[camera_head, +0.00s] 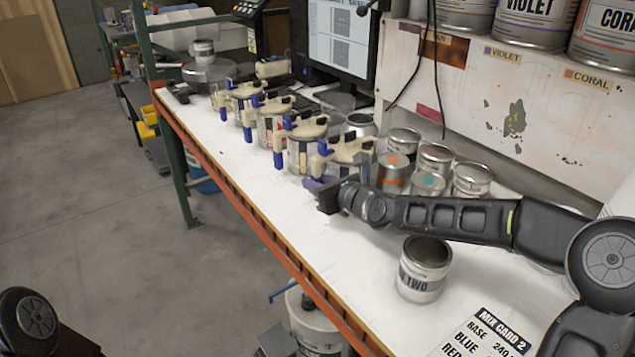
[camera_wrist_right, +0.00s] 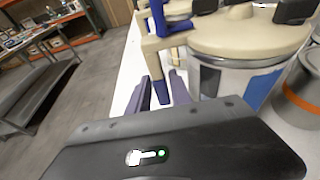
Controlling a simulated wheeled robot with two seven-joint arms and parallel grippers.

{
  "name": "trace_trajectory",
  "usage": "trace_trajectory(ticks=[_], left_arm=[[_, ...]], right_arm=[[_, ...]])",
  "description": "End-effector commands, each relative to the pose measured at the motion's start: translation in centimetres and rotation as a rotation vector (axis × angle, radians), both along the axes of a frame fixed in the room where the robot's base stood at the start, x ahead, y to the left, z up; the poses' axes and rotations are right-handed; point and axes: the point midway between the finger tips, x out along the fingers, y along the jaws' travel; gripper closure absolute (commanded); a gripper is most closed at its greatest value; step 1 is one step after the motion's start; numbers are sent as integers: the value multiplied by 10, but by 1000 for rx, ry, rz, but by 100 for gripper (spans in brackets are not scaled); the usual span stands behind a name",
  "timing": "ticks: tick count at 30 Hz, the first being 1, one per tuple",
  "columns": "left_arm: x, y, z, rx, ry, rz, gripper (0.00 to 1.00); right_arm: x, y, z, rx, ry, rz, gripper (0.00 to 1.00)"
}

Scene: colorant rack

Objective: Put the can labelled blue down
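The can with a blue label patch (camera_wrist_right: 262,88) stands upright close in front of my right wrist, with a cream lid and a cream and blue handle. In the head view it is the nearest lidded can in the row, and its cream top (camera_head: 352,150) shows. Its label text is not readable and its base is hidden behind my gripper. My right gripper (camera_head: 322,186) is at its near side. Whether the can touches the table cannot be told. My left gripper is out of view.
Several lidded cans run along the white bench (camera_head: 215,135) toward the scale (camera_head: 205,72). Small tins (camera_head: 405,140) stand close behind on the right. An open can marked TWO (camera_head: 424,270) and a mix card (camera_head: 490,335) lie nearer. The front strip of bench is clear.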

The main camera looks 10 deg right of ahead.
Motion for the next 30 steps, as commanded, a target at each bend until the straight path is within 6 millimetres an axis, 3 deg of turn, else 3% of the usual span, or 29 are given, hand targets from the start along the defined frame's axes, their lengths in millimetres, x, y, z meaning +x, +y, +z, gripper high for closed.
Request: trace_trajectory(ticks=[4,17,26,30], left_arm=[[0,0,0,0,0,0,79],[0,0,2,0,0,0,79],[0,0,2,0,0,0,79],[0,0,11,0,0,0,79]], right_arm=[[0,0,0,0,0,0,62],[-3,-2,4,0,0,-2,62],[-29,-12,11,-2,1,-5,62],[-44,-19,18,1,1,-7,62]])
